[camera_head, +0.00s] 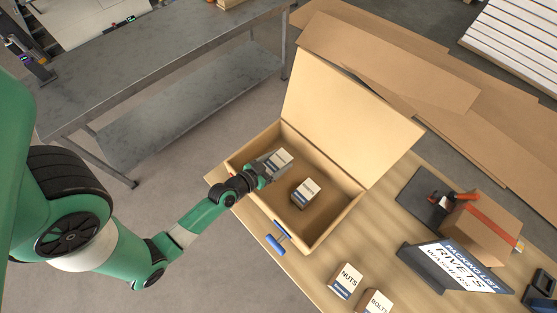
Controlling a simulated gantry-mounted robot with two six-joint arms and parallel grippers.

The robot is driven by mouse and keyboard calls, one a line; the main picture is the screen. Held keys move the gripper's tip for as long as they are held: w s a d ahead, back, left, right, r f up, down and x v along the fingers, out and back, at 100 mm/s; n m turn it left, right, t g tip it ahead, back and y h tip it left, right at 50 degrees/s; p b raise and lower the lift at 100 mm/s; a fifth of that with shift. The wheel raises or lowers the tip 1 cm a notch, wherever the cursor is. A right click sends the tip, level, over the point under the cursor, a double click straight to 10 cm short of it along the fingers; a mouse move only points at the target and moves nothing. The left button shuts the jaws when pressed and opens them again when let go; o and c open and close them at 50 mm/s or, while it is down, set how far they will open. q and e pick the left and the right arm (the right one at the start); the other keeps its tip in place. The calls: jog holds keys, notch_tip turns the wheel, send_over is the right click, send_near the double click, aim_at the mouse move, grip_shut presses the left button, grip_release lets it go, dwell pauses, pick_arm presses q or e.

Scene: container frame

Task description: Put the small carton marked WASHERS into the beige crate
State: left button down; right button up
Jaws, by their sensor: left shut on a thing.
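The beige crate (338,233) stands on the wooden table with its lid raised at the back. My left gripper (268,171) reaches over the crate's left wall and is shut on a small white-and-brown carton (281,159). That carton is inside the crate's outline, near its back left; its label is too small to read, and I cannot tell if it touches the floor. A second small carton (307,193) sits in the crate, to the right of the gripper; its label is hard to read. My right gripper is not in view.
Cartons marked NUTS (347,281) and BOLTS (376,302) stand on the table in front of the crate. A packing list sign (455,268) naming RIVETS and WASHERS, and a taped brown box (483,228), are at the right. A blue-handled tool (279,238) is by the crate's front wall.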

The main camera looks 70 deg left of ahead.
pick_arm(q)
grip_release()
jog(key=shift+r, duration=0.1)
jog(key=shift+r+p, duration=0.25)
jog(key=shift+p, duration=0.05)
jog(key=shift+r+p, duration=0.5)
jog(key=shift+p, duration=0.05)
jog(key=b+v, duration=0.4)
jog(key=v, duration=0.7)
jog(key=shift+s+d+b, duration=0.3)
jog(key=shift+s+b, duration=0.05)
jog(key=shift+b, duration=0.05)
jog(key=shift+w, duration=0.1)
